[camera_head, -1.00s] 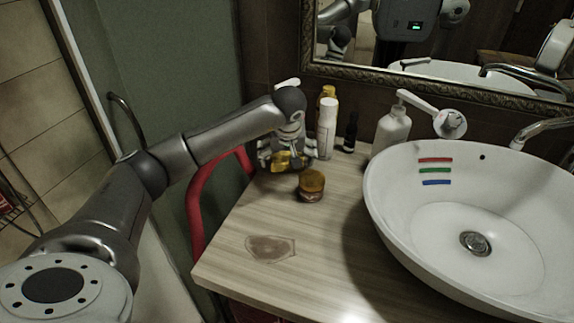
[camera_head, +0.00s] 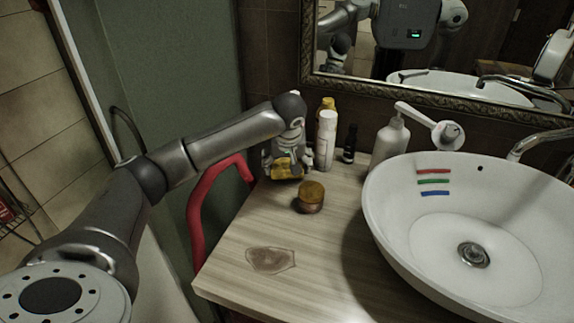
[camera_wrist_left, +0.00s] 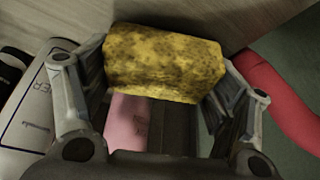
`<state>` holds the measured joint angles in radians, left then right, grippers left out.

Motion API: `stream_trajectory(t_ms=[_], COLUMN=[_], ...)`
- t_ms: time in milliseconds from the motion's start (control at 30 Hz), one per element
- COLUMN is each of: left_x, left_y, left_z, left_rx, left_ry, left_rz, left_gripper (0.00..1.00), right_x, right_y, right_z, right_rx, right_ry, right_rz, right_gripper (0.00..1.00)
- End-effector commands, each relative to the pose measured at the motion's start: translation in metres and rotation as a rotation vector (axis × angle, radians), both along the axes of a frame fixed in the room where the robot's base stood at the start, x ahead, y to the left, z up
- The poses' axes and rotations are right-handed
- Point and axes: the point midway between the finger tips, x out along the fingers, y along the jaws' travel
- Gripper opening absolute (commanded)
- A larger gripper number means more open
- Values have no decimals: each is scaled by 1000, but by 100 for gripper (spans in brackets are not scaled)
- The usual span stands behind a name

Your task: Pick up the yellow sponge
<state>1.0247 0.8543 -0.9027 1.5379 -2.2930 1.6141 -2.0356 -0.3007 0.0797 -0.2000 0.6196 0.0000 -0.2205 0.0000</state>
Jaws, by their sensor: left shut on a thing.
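The yellow sponge (camera_wrist_left: 165,62) is speckled with dark spots. In the left wrist view it sits between the two fingers of my left gripper (camera_wrist_left: 160,85), which is shut on it at both ends. In the head view my left gripper (camera_head: 287,163) is at the far left corner of the wooden counter, and the sponge (camera_head: 286,170) shows as a small yellow patch under it. I cannot tell whether the sponge still touches the counter. My right gripper is not in view.
A jar with a yellow-brown lid (camera_head: 311,196) stands just in front of the gripper. A white bottle (camera_head: 326,140), a dark bottle (camera_head: 350,143) and a soap dispenser (camera_head: 390,138) stand to the right. The white basin (camera_head: 385,225) fills the counter's right. A red rail (camera_head: 202,195) runs along the left.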

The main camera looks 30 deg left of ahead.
Motion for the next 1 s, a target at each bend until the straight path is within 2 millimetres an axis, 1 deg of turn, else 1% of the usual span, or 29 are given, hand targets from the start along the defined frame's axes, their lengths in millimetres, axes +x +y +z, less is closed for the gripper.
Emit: stream_trajectory(t_ms=[33, 133, 267, 467, 500, 700, 833, 1000], left_x=[0, -1, -17, -48, -57, -92, -109, -122], left_y=[0, -1, -8, -23, -27, -44, -52, -58], left_z=[12, 27, 48, 89, 86, 102, 109, 114], left_rx=[0, 0, 1, 2, 2, 0, 0, 0], left_ry=[-2, -2, -1, -1, 1, -1, -1, 0], left_rz=[1, -2, -3, -4, -5, -4, -4, -1], left_gripper=[70, 70, 70, 70, 70, 70, 70, 70], right_x=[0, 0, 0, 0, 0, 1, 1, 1], right_y=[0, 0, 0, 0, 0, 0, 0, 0], right_z=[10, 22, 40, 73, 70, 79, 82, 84], right_rx=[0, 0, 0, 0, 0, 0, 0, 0], right_ry=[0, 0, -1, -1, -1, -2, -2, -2], right_rz=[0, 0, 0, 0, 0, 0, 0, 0], right_gripper=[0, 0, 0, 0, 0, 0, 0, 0])
